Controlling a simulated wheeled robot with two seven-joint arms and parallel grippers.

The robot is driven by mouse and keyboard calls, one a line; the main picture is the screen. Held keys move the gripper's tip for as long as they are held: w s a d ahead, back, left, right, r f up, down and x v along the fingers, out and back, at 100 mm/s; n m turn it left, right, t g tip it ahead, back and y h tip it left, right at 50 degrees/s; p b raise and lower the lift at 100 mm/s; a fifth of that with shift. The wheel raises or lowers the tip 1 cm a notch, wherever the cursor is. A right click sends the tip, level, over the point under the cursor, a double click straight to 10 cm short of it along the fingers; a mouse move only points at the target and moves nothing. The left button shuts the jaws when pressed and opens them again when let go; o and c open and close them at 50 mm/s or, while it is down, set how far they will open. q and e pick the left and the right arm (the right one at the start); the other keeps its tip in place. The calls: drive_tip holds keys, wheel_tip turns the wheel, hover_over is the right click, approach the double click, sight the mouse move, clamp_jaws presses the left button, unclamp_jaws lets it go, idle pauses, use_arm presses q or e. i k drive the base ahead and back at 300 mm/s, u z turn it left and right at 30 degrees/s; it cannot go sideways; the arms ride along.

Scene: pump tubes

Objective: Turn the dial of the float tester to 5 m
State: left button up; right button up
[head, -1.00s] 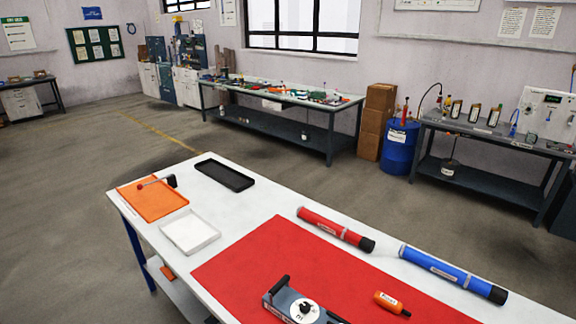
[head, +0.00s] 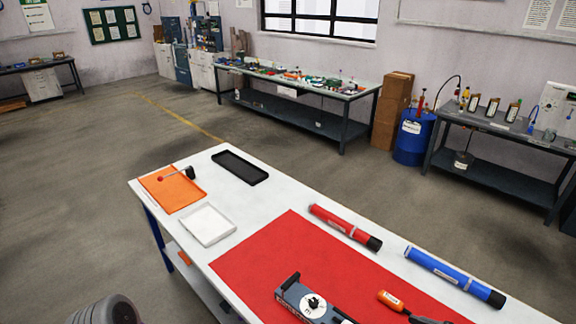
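The grey device with a white round dial (head: 313,304) and a dark knob, which I take to be the float tester (head: 291,291), lies on the red mat (head: 262,262) at the bottom of the head view. Its near end is cut off by the frame edge. The dial's markings are too small to read. A grey rounded part, apparently of my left arm, shows at the bottom left corner, away from the table. Neither gripper can be made out. A small dark shape at the bottom edge, right of the tester, is unclear.
An orange cylinder (head: 390,299) lies right of the tester. A red tube (head: 340,225) and a blue tube (head: 450,275) lie along the far edge. A white tray (head: 230,232), an orange tray (head: 160,200) and a black tray (head: 240,167) stand at the table's left end.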

sight(313, 302)
drive_tip(key=k, duration=0.95)
